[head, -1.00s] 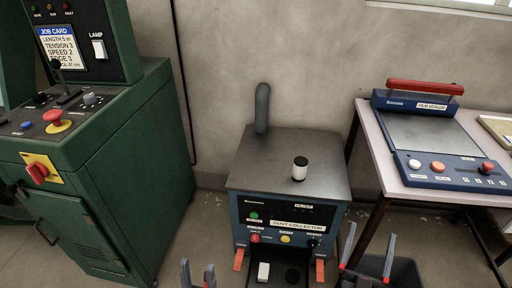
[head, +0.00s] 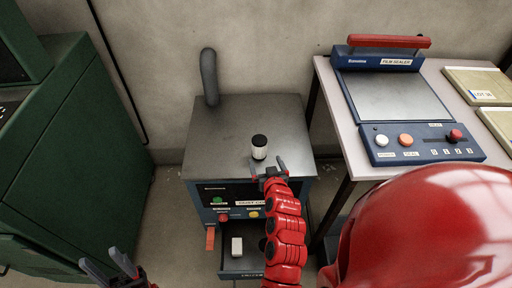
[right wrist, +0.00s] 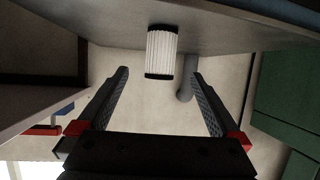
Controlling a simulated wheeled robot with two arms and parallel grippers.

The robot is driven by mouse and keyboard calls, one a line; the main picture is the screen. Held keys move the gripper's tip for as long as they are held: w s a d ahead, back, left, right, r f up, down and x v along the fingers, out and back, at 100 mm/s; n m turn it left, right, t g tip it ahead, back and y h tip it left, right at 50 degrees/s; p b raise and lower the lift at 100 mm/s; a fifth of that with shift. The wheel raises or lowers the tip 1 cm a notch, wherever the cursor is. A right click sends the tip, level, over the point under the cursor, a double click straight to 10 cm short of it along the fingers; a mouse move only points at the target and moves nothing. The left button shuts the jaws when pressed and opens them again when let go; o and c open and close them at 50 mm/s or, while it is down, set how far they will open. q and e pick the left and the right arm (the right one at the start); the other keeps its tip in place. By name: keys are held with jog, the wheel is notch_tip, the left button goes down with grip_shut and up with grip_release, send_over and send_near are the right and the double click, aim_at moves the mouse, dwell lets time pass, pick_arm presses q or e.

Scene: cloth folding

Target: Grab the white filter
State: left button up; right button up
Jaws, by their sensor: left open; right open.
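The white filter (head: 259,152) is a small upright cylinder with a black top, standing on the grey top of the dust collector (head: 225,130). In the right wrist view the filter (right wrist: 161,52) shows a pleated white body with black ends. My right gripper (head: 267,164) is open at the front edge of the dust collector's top, just in front of the filter. In the right wrist view the filter lies between the lines of the two open fingers, beyond their tips, apart from both. My left gripper (head: 100,259) is open and empty, low at the left.
A white block (head: 237,246) lies in the dark open tray (head: 243,265) below the panel. A grey pipe (head: 209,78) rises at the back of the dust collector. A table with a film sealer (head: 400,95) stands right; a green cabinet (head: 70,140) stands left.

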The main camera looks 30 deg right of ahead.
aim_at(261, 151)
jog(key=x, duration=0.6)
jog(key=shift+w+d, duration=0.25)
jog(key=shift+w, duration=0.3)
jog(key=shift+x, duration=2.1)
jog(key=shift+a, duration=0.15)
jog(key=c, duration=1.5)
